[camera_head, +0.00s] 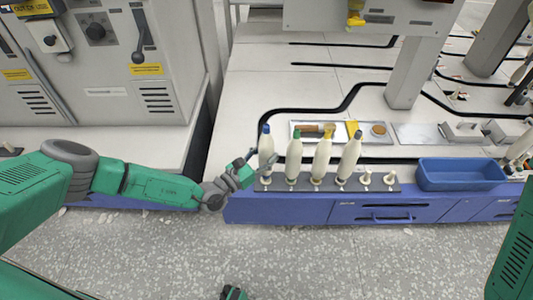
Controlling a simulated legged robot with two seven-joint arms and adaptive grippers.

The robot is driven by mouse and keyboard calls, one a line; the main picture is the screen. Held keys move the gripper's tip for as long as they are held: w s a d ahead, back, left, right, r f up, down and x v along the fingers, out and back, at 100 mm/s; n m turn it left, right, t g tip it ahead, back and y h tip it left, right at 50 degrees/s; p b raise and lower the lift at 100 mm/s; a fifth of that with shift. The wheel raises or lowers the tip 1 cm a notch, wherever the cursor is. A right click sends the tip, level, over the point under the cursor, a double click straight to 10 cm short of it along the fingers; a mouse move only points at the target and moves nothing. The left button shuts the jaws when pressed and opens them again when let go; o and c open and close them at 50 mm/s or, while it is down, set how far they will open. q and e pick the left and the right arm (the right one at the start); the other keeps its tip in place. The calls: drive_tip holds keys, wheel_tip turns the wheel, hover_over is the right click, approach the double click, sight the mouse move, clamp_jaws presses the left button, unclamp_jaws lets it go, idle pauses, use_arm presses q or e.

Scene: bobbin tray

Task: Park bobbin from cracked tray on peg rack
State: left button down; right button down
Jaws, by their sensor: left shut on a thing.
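My left gripper (266,162) is shut on a white bobbin with a blue tip (266,143) at the left end of the peg rack (327,186). This bobbin stands about upright over the leftmost place. The fingers hide its lower part, so I cannot tell how far it sits on a peg. Two pegs (366,178) at the right end are bare. I cannot make out a cracked tray. My right gripper is not clearly seen.
A blue bin (460,174) stands right of the rack. Behind the bobbins lie shallow trays (300,127) with small brown and yellow things. A grey machine cabinet (100,65) stands at the left. Blue drawers (385,213) front the bench.

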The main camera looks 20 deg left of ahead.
sight(260, 161)
use_arm(q)
drive_tip(key=shift+f, duration=0.3)
drive_tip(key=shift+p, duration=0.35)
idle(1.1)
drive_tip(key=shift+f+b, duration=0.4)
drive_tip(key=shift+f, duration=0.15)
drive_tip(key=c, duration=1.3)
unclamp_jaws()
drive_tip(key=shift+o, duration=0.2)
drive_tip(key=shift+p+v, duration=0.75)
drive_tip(key=shift+v, duration=0.6)
drive_tip(key=shift+p+v, duration=0.55)
drive_tip(key=shift+v, duration=0.8)
drive_tip(key=shift+p+v, duration=0.9)
drive_tip(key=shift+v, duration=1.95)
